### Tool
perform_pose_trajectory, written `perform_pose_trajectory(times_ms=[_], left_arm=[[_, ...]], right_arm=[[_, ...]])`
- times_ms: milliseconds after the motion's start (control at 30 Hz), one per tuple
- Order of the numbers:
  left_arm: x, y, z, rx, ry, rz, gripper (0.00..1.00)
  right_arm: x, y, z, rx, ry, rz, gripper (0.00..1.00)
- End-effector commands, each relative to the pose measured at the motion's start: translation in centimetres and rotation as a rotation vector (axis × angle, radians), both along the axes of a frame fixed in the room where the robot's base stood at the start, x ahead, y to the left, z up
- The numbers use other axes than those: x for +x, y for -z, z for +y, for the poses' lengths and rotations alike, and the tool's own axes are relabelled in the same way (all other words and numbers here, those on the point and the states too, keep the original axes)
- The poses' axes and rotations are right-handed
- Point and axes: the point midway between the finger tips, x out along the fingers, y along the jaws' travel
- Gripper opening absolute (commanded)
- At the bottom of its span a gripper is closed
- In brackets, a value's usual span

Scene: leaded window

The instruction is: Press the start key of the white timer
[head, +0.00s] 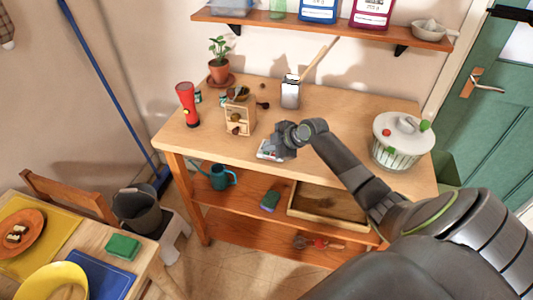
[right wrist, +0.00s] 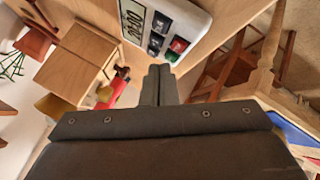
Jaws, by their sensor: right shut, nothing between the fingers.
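The white timer (head: 267,151) lies on the wooden bench near its front edge, partly covered by my right gripper (head: 279,153). Which key is the start key is too small to read. My left gripper is out of view.
The bench top between the grinder and the pot is mostly clear around my arm.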

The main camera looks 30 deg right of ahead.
Motion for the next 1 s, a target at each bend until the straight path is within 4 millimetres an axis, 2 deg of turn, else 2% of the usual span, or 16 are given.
perform_pose_trajectory(times_ms=[1000], left_arm=[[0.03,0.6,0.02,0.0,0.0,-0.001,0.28]], right_arm=[[-0.02,0.63,-0.01,0.0,0.0,0.0,0.0]])
